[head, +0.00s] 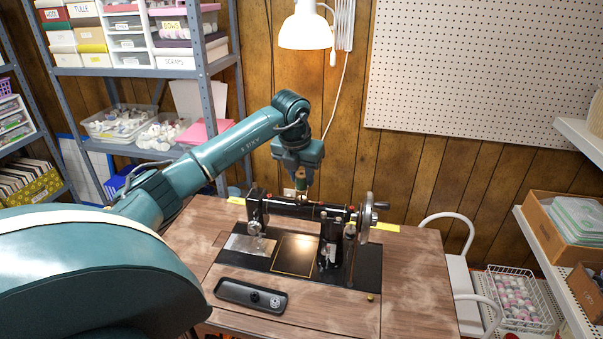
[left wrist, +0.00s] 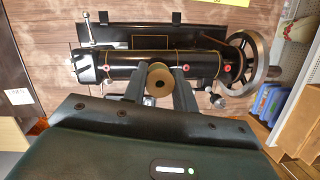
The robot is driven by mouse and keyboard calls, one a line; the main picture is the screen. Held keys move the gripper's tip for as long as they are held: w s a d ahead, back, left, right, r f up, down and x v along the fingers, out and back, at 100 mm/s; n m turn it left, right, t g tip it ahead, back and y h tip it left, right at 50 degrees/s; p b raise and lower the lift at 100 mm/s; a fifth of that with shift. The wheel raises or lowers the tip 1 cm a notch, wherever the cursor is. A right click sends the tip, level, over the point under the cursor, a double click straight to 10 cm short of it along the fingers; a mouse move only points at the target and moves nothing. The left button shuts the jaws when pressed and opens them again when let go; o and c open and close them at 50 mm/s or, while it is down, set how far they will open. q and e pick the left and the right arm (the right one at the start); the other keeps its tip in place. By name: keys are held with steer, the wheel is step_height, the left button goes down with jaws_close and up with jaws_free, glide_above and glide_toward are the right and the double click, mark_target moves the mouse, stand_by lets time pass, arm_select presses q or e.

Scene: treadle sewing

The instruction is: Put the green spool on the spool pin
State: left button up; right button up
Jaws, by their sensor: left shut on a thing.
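The black sewing machine (head: 310,208) stands on the wooden table, with its handwheel (head: 367,218) at the right. My left gripper (head: 301,183) points down just above the machine's arm, near its middle. It is shut on the green spool, which shows small between the fingers in the head view. In the left wrist view the spool (left wrist: 158,84) sits between the two fingertips, its tan end with a dark centre hole facing the camera. The machine's arm (left wrist: 105,64) lies behind it. I cannot make out the spool pin clearly; the gripper and spool cover part of the machine's top. My right gripper is not in view.
A black tray (head: 235,292) with small dark parts lies at the table's front. A small brass piece (head: 371,297) lies to its right. A white lamp (head: 305,30) hangs above. A white chair (head: 462,280) stands right of the table. The table's front right is mostly clear.

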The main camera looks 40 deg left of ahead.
arm_select(q)
steer(key=shift+f+b, duration=0.85)
steer(key=shift+f, duration=0.65)
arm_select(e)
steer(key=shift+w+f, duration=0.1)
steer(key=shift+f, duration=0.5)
arm_select(q)
steer(key=shift+f, duration=0.1)
steer(key=o, duration=1)
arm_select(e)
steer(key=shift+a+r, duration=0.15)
arm_select(q)
steer(key=shift+r, duration=0.35)
steer(key=b+v, duration=0.1)
steer(key=v, duration=1.1)
steer(key=shift+s+r, duration=0.25)
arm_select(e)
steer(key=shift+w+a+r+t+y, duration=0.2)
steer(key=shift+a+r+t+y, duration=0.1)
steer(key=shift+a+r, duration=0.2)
